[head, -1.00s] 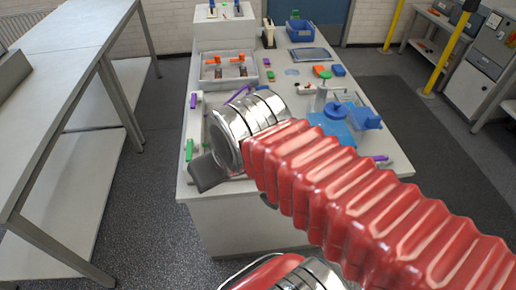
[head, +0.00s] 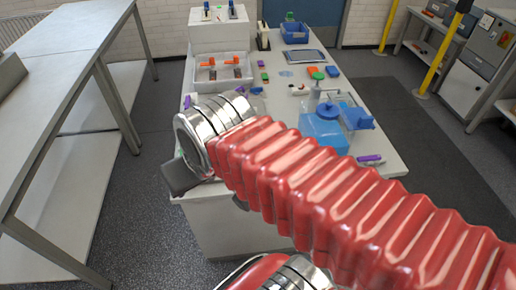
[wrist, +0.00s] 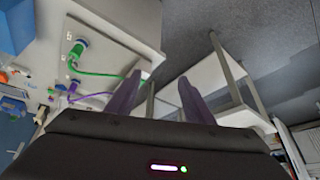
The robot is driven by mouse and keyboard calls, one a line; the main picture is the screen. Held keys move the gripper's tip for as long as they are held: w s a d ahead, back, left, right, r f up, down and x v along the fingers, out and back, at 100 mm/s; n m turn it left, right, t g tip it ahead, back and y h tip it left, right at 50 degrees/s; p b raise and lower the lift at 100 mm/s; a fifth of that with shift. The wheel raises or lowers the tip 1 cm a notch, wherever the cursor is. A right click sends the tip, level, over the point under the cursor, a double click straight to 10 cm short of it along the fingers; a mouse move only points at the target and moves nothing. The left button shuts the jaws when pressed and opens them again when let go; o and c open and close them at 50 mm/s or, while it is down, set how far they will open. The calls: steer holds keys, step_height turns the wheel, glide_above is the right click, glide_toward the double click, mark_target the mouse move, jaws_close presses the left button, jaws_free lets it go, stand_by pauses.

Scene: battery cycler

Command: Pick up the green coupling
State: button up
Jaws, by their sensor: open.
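The green coupling (wrist: 77,48) shows in the wrist view at the upper left, on the pale bench top, with a green hose curving from it to the right. In the head view my arm hides that part of the bench. My gripper (wrist: 160,98) is open and empty, its two dark purple-grey fingers wide apart. The coupling lies to the left of the fingers in the wrist view, clear of them. In the head view the dark end of my arm is by the bench's near left corner.
A purple coupling (wrist: 72,88) with a purple hose is near the green one. The bench also bears a blue container (head: 322,132), a tray with orange-handled parts (head: 222,86) and a blue bin (head: 296,34). A long side table (head: 60,45) stands left across open floor.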

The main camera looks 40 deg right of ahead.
steer(key=w+d+f+m, duration=0.4)
steer(key=w+d+m, duration=0.65)
steer(key=m, duration=0.95)
steer(key=d+f+m, duration=0.4)
steer(key=d+m, duration=0.5)
steer(key=d+f+m+g+h, duration=0.1)
steer(key=d+f+m, duration=0.3)
steer(key=d+m, duration=0.5)
steer(key=shift+d+m, duration=0.4)
steer(key=shift+d, duration=0.25)
steer(key=shift+w, duration=0.15)
steer(key=shift+x, duration=4.25)
steer(key=shift+d, duration=0.15)
steer(key=shift+f, duration=0.1)
